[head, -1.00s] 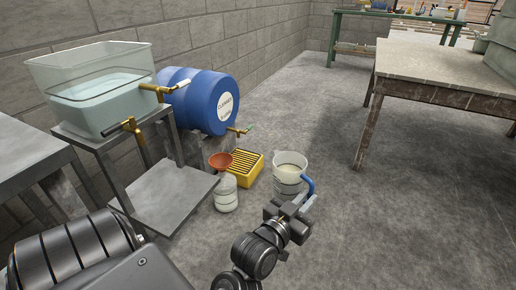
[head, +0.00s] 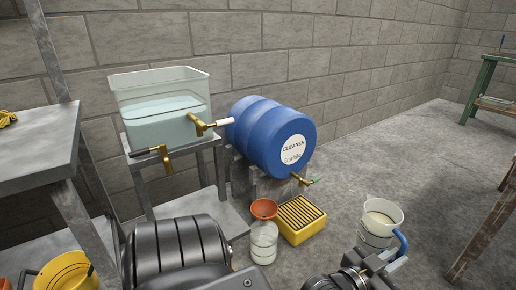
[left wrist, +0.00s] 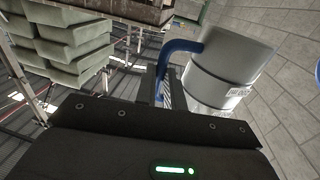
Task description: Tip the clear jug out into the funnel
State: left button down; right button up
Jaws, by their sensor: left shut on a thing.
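The clear jug (head: 378,226) with a blue handle holds a pale liquid and is at the lower right of the head view, upright or nearly so. My left gripper (head: 388,262) is shut on its blue handle. The jug also shows in the left wrist view (left wrist: 222,68), with the handle between the fingers (left wrist: 163,82). The orange-brown funnel (head: 263,208) sits in the mouth of a translucent bottle (head: 264,243) on the floor, left of the jug and apart from it. My right gripper is not in view.
A yellow slatted drip box (head: 301,222) stands between bottle and jug. Behind are a blue cleaner barrel (head: 270,135) with a tap and a clear tank (head: 160,112) with brass taps on a metal stand. A yellow bucket (head: 66,272) is at lower left. Floor right of the jug is open.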

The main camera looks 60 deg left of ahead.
aim_at(263, 210)
jog(key=u, duration=0.8)
jog(key=i, duration=0.9)
jog(key=u, duration=0.85)
